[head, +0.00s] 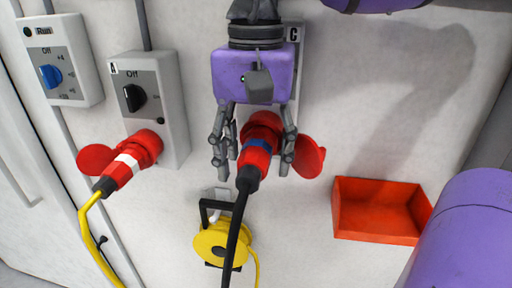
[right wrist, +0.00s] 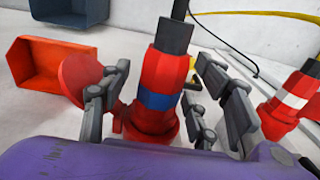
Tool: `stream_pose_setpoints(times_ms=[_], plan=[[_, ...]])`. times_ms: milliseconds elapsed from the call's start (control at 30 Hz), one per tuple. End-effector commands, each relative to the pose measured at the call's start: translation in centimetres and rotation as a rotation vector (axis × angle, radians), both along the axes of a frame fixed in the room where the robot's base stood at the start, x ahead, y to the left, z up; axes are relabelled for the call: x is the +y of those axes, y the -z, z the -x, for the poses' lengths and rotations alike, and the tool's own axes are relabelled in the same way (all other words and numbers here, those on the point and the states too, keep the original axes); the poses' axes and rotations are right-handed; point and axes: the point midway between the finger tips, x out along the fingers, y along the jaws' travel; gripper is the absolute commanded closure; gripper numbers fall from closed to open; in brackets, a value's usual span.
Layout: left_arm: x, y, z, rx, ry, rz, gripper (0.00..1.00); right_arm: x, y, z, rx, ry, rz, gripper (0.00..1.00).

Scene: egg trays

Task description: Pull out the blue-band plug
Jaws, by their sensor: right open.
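The blue-band plug (head: 256,156) is red with a blue ring and a black cable end. It sits in a red socket (head: 264,124) on the wall box marked C. My right gripper (head: 253,171) is open, with one finger on each side of the plug. In the right wrist view the plug's blue band (right wrist: 158,100) shows between the open fingers (right wrist: 162,90), with gaps on both sides. A white-band plug (head: 126,164) with a yellow cable sits in the socket of box A to the left. My left gripper is not in view.
A red open bin (head: 378,238) is on the wall at lower right. A yellow cable reel (head: 212,246) hangs below the plug, behind its black cable. A switch box with a blue knob (head: 51,76) is at upper left. Red socket lids (head: 310,157) stick out sideways.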

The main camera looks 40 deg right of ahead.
Motion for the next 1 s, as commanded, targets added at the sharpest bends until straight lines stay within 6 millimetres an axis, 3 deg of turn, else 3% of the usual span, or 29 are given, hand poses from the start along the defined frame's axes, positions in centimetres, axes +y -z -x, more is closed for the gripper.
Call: stream_pose_setpoints(times_ms=[67,467,1000], plan=[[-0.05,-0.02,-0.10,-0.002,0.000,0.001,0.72,0.00,0.00,0.00,0.000,0.000,0.000,0.46],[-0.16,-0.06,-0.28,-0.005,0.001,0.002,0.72,-0.01,-0.02,0.01,0.001,0.000,0.000,0.99],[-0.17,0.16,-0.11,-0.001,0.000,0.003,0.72,0.97,-0.02,0.83,0.003,-0.001,-0.002,1.00]])
